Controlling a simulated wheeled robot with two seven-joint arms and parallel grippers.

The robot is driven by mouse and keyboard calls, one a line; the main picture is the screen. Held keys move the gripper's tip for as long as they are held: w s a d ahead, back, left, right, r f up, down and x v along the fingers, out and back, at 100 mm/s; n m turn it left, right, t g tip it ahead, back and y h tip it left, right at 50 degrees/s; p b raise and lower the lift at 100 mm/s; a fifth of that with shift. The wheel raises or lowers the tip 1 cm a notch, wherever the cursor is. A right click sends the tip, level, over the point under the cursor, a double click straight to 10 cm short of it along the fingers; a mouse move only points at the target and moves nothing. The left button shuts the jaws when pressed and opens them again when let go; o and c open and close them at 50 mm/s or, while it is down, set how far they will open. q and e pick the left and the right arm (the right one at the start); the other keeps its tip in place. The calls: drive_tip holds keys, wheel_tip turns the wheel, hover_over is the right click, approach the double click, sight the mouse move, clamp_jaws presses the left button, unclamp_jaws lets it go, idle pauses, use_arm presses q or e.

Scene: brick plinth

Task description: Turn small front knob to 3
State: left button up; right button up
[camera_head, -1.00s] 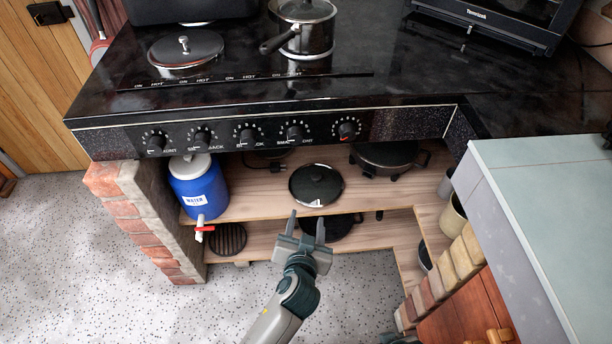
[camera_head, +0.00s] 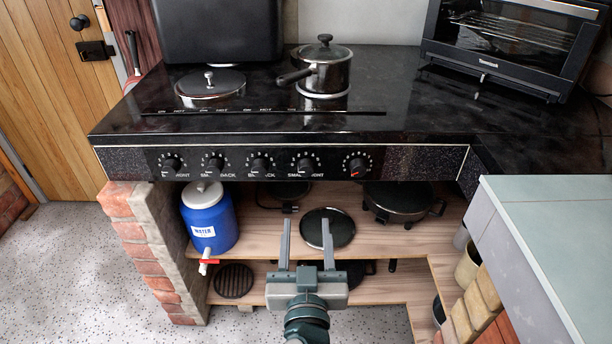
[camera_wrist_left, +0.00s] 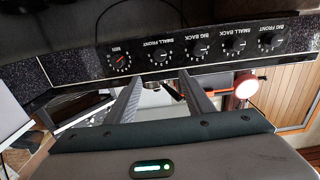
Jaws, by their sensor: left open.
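The small front knob (camera_head: 305,165) is a black dial on the stove's front panel, fourth from the left in the head view. In the wrist view the small front knob (camera_wrist_left: 160,57) sits just beyond my fingertips, its label beside it. My left gripper (camera_head: 306,222) is open and empty, its fingers apart and pointing toward the panel, below the knob in the head view. In the wrist view the left gripper (camera_wrist_left: 160,75) has its fingertips on either side of the knob's line, apart from it. The knob's exact setting is too small to read.
The big back knob (camera_head: 260,165) and a red-marked dial (camera_head: 357,165) flank the knob. A saucepan (camera_head: 322,72) stands on the hob above. Below are a blue water container (camera_head: 208,218) and a lidded pan (camera_head: 390,197). A pale green counter (camera_head: 560,220) bounds the right.

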sight(306, 171)
use_arm(q)
drive_tip(key=w+p, duration=0.1)
drive_tip(key=w, duration=1.6)
drive_tip(key=shift+w, duration=0.1)
drive_tip(key=c, duration=1)
